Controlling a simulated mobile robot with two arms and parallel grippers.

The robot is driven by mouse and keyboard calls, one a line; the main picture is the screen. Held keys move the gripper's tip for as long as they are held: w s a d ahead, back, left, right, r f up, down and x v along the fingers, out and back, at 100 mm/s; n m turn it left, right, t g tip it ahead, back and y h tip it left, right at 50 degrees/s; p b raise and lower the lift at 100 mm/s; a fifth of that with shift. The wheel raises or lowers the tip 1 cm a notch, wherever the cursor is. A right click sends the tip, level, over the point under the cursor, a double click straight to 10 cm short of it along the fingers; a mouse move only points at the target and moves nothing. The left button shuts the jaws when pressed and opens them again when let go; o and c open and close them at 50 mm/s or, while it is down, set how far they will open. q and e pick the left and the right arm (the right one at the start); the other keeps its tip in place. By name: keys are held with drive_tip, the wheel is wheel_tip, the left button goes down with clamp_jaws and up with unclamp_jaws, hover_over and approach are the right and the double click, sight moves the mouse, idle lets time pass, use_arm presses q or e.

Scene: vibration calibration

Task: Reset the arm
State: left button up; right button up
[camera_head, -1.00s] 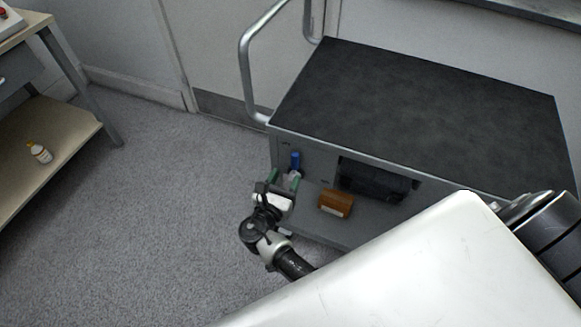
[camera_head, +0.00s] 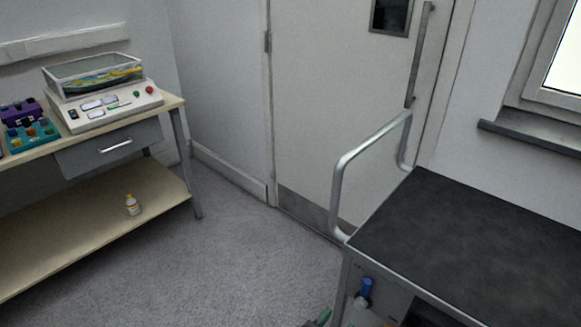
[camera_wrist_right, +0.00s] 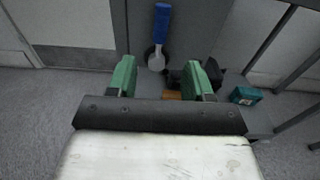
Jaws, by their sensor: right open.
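My right gripper (camera_wrist_right: 163,78) is open and empty in the right wrist view, with its two green fingers apart. A blue-handled tool (camera_wrist_right: 161,24) with a pale lower end shows beyond and between the fingers, apart from them. In the head view only a green fingertip of my right gripper (camera_head: 319,319) shows at the bottom edge, beside the black-topped cart (camera_head: 470,235). The blue tool (camera_head: 365,287) shows there in the cart's lower front. My left gripper is in neither view.
A wooden bench (camera_head: 60,252) at left carries a control box with a clear lid (camera_head: 110,105), a purple rack (camera_head: 22,113) and a teal rack (camera_head: 34,136). Open floor (camera_head: 235,265) lies between bench and cart, with a door (camera_head: 330,110) behind.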

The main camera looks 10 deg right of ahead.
drive_tip(key=s+d+f+m+g+y+p, duration=0.25)
drive_tip(key=s+f+m+g+y, duration=0.2)
drive_tip(key=s+f, duration=0.5)
drive_tip(key=s+d+f+m+g+y+p, duration=0.1)
drive_tip(key=s+f+m+g+y+p, duration=0.3)
drive_tip(key=s+f, duration=0.55)
drive_tip(key=s+d+f+m+g+y+p, duration=0.1)
drive_tip(key=s+d+f+m+y+p, duration=0.1)
drive_tip(key=s+m, duration=0.5)
drive_tip(key=s+d+f+m+g+y+p, duration=0.1)
drive_tip(key=s+d+f+m+y+p, duration=0.1)
drive_tip(key=s+f+m, duration=0.3)
drive_tip(key=s+m+y, duration=0.1)
drive_tip(key=s+m, duration=0.2)
drive_tip(key=s, duration=0.1)
drive_tip(key=shift+s+d, duration=0.2)
drive_tip(key=shift+s, duration=0.1)
drive_tip(key=shift+s+d+m, duration=0.1)
drive_tip(key=shift+m, duration=0.15)
